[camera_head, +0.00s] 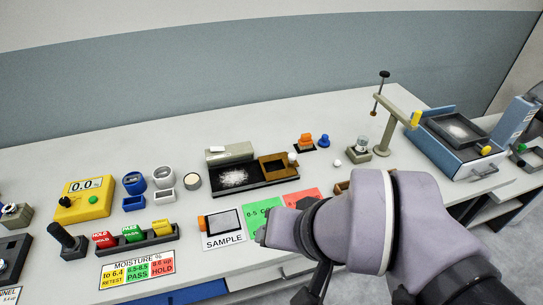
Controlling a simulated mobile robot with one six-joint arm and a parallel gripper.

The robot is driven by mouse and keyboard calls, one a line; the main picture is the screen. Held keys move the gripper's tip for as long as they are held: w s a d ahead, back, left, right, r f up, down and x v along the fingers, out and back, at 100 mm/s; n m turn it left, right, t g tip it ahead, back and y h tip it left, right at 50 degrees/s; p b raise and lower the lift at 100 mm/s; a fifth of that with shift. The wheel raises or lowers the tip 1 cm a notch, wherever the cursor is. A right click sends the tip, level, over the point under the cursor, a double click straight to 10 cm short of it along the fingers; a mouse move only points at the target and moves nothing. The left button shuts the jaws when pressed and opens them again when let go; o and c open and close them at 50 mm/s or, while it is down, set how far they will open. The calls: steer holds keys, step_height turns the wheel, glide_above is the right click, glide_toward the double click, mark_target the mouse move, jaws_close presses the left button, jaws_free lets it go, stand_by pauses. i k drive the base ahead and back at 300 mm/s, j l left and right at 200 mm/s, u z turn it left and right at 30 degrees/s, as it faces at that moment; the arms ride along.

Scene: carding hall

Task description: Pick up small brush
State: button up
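I cannot make out a small brush for certain. A brown, wooden-looking piece (342,187) shows just behind my arm on the bench, mostly hidden by it; I cannot tell what it is. My arm reaches in from the lower right, over the front of the bench. My arm hides part of the bench front and of the red and green cards.
A black tray (265,183) with white fibre stands mid-bench. A yellow meter (83,202) and a rack of coloured blocks (138,245) are at left. A post stand (386,130) and a blue scale-like device (455,150) are at right. The back strip of bench is clear.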

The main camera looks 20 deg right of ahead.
mark_target(305, 141)
steer(key=i+l, duration=0.2)
steer(key=l, duration=0.2)
steer(key=i+l, duration=0.15)
steer(key=l, duration=0.2)
steer(key=i+l, duration=0.2)
steer(key=l, duration=0.2)
